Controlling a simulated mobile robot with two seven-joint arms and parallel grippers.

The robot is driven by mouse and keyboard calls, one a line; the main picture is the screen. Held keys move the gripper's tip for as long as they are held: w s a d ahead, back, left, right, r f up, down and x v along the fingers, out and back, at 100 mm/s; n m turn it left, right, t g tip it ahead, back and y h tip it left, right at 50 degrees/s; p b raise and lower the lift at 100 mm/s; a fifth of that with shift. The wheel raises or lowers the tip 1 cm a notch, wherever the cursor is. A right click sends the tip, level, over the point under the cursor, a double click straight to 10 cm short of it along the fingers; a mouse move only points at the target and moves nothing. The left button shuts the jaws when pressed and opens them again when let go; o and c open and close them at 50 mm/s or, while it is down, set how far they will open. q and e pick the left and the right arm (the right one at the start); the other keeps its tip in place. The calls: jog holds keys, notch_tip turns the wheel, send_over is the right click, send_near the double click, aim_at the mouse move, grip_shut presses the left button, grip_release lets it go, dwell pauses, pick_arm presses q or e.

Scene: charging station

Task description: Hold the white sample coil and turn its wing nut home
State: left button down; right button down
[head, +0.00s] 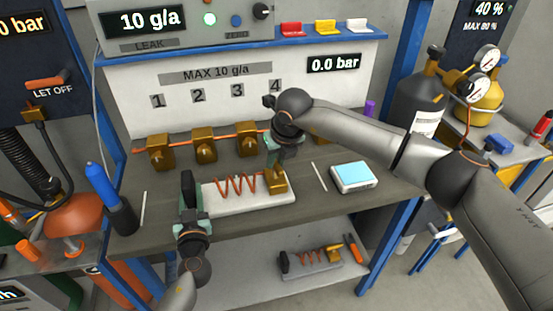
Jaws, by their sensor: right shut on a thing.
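The white sample coil (238,201) lies on the bench top, a white base with a copper spiral (237,185) on it. A brass fitting (278,185) stands at its right end. My right gripper (282,160) points down on this fitting from above and is shut on its top, where the wing nut sits; the nut itself is mostly hidden by the fingers.
Several brass valves on a copper pipe (203,148) run behind the coil under numbers 1 to 4. A white box with a blue top (352,176) stands right of the coil. Another coil (311,261) lies on the lower shelf.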

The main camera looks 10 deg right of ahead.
jog(key=c, duration=0.8)
grip_release()
jog(key=shift+o, duration=0.2)
jog(key=v, duration=1.2)
pick_arm(q)
jog(key=shift+c, duration=2.4)
grip_release()
